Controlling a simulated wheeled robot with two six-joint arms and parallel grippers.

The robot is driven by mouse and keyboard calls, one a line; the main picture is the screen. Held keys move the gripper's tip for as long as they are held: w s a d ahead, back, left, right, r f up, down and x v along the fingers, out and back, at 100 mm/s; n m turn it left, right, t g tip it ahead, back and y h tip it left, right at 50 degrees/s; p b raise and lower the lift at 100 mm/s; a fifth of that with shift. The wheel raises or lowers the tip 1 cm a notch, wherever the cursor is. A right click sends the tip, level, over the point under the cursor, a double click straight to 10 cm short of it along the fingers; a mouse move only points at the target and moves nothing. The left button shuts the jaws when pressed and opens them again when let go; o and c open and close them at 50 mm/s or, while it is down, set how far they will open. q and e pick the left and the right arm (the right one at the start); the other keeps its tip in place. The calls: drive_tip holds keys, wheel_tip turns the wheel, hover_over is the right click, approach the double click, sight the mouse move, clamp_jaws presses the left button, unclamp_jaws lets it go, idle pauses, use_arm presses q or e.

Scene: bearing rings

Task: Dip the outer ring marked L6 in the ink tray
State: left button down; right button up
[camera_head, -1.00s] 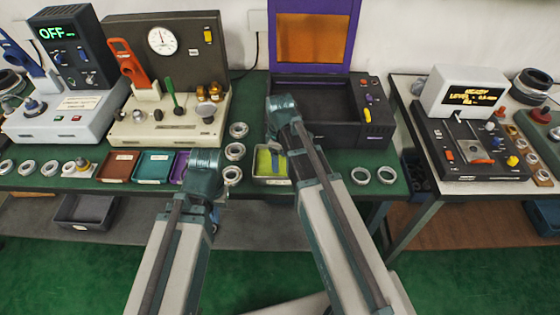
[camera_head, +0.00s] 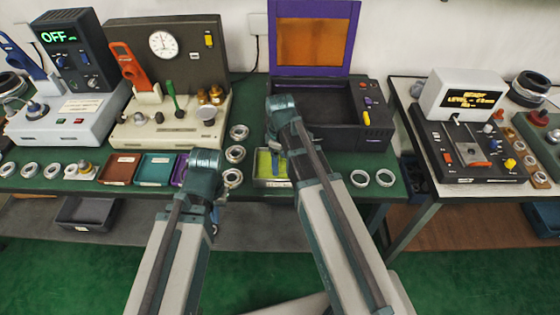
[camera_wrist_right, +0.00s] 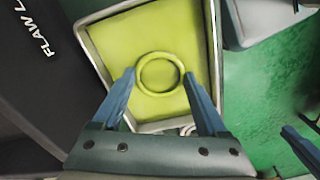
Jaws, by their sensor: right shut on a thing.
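The ink tray (camera_wrist_right: 185,22) is a square metal-rimmed tray with a yellow-green floor. It also shows in the head view (camera_head: 263,165), partly hidden by my right arm. A ring (camera_wrist_right: 159,92) of the same yellow-green colour is inside the tray outline; no marking is readable on it. My right gripper (camera_wrist_right: 159,75) is shut on this ring, a finger at each side. Whether the ring touches the tray floor is hard to tell. My left gripper (camera_head: 208,178) is left of the tray near the bench edge; its fingers are hidden in the head view.
A dark open-topped machine (camera_head: 325,100) with an orange window stands behind the tray. Two rings (camera_head: 373,179) lie right of it, and several more (camera_head: 236,153) lie left. Brown (camera_head: 119,168) and teal (camera_head: 157,168) bins stand further left. A gap separates the benches.

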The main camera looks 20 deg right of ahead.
drive_tip(key=shift+r+p, duration=3.35)
drive_tip(key=shift+r, duration=0.3)
drive_tip(key=shift+f, duration=0.1)
